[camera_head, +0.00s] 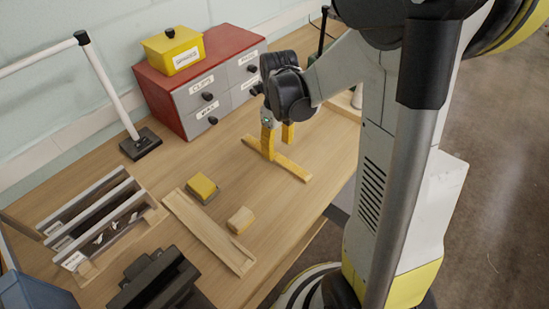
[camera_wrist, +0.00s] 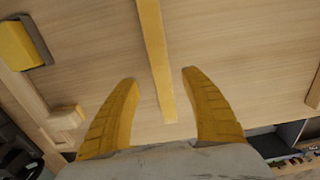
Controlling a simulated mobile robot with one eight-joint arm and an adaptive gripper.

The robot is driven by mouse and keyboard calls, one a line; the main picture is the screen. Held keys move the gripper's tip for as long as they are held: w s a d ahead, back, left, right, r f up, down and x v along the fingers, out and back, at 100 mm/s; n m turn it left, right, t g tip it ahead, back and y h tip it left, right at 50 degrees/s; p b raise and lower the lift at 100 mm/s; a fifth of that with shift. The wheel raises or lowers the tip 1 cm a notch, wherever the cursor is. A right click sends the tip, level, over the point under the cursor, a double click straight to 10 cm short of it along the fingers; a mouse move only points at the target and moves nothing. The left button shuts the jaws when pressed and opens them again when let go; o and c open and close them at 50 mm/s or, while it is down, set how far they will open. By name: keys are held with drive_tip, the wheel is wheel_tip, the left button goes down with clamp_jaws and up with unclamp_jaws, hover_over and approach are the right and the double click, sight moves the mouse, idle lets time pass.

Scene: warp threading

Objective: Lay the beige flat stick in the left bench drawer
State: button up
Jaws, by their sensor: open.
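A flat yellow-beige stick (camera_head: 292,167) lies on the wooden bench top, clear of other objects. In the wrist view the stick (camera_wrist: 153,50) runs from the top edge down between my fingers. My gripper (camera_head: 278,138) is open with its fingers pointing down over the stick; the wrist view shows the open gripper (camera_wrist: 160,75) with one finger on each side and gaps between. Whether the fingers touch the bench is unclear. An open compartment with small items, possibly a bench drawer (camera_wrist: 290,133), shows below the bench edge in the wrist view; left or right cannot be told.
A red cabinet (camera_head: 152,95) with labelled grey drawers and a yellow box (camera_head: 172,52) on top stands at the back. A slotted rack (camera_head: 100,225), a wooden tray (camera_head: 208,232), a yellow sponge-like block (camera_head: 202,187) and a wooden block (camera_head: 241,220) lie left of the stick.

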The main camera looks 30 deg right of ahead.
sight(278, 157)
wheel_tip(278, 157, down, 5)
drive_tip(key=b, duration=0.2)
drive_tip(key=shift+d+b, duration=0.15)
drive_tip(key=shift+b, duration=0.2)
clamp_jaws()
drive_tip(key=shift+r, duration=0.15)
